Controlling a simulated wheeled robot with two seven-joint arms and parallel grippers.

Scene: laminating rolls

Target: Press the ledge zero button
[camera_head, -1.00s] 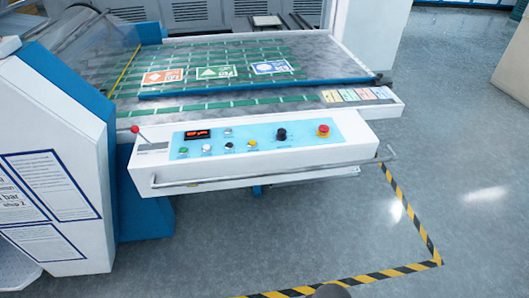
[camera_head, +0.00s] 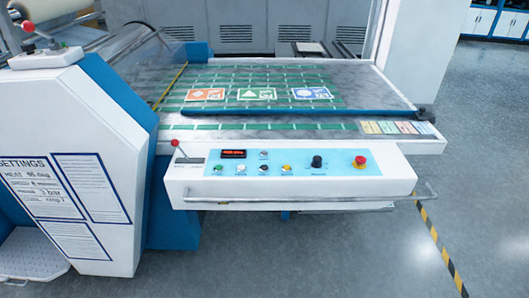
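The control panel (camera_head: 290,163) is a light blue plate on the white front ledge (camera_head: 300,186) of the machine. It carries several small round buttons: a green one (camera_head: 218,168), a white one (camera_head: 240,168), a dark one (camera_head: 263,169), a yellowish one (camera_head: 286,169) and a pale one (camera_head: 263,155) above. A red-lit display (camera_head: 233,154), a black knob (camera_head: 317,161) and a red emergency button (camera_head: 360,161) are also there. The labels are too small to read, so I cannot tell which is ledge zero. Neither gripper is in view.
A metal rail (camera_head: 310,199) runs along the ledge front. A red-tipped lever (camera_head: 177,147) stands at its left. The table (camera_head: 350,88) behind holds three coloured cards. A white side housing with a settings sheet (camera_head: 37,188) stands at left. Floor in front is clear.

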